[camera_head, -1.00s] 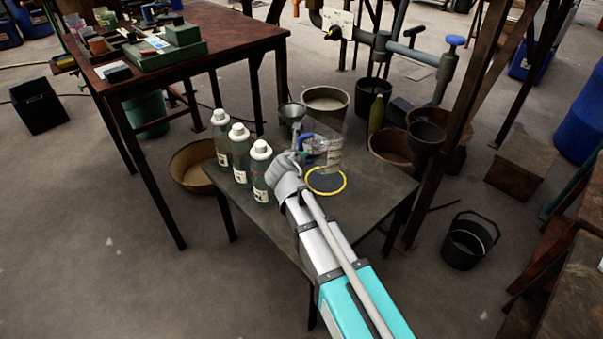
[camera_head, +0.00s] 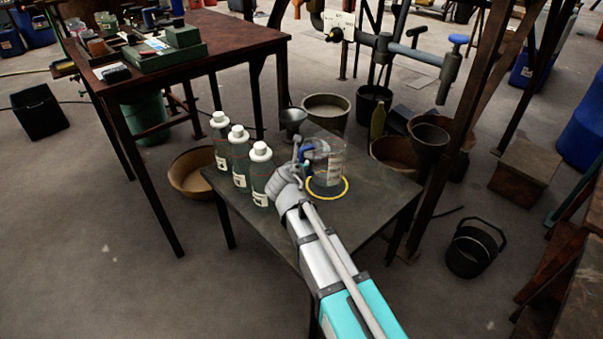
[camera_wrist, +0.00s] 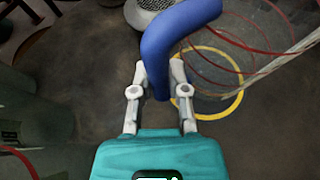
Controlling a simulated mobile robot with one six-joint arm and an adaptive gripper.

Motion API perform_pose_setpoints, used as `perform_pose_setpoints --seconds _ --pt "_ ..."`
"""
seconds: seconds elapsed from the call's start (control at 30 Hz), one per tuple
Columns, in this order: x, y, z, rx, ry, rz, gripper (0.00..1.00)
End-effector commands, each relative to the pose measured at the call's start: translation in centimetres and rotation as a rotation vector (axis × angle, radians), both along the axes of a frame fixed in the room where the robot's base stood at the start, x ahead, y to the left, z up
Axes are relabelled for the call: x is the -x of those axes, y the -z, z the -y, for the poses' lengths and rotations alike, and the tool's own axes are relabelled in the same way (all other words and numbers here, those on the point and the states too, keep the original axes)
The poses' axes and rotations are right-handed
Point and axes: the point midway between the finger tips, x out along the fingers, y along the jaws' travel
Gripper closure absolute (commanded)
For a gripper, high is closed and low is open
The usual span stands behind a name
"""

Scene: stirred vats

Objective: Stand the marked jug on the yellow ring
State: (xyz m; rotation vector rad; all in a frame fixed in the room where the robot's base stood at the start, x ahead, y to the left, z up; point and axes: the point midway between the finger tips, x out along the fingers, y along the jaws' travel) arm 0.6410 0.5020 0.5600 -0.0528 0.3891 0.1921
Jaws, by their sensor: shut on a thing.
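My gripper (camera_head: 299,165) is shut on this handle from the left. In the wrist view the blue handle (camera_wrist: 172,45) passes between the two fingers (camera_wrist: 159,78), and red lines of the jug curve at the right. The yellow ring (camera_head: 345,190) lies on the small dark table. It also shows in the wrist view (camera_wrist: 238,98), partly behind the handle and a finger. The jug looks upright over the ring; I cannot tell whether its base touches the table.
Several white-capped bottles (camera_head: 239,155) stand on the table (camera_head: 350,225) close to the left of my gripper. A grey funnel-like vessel (camera_head: 293,118) is at the table's back edge. Buckets stand on the floor behind, and a black bucket (camera_head: 472,248) stands at the right.

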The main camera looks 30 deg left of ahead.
Motion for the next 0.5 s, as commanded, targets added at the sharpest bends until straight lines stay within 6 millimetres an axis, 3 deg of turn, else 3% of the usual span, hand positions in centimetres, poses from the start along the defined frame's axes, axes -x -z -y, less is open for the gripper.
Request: perform_pose_setpoints --seconds 0.2,0.5 --pt "0.0 2.2 0.0 0.001 0.000 0.000 1.00" --pt "0.0 2.6 0.0 0.001 0.000 0.000 1.00"
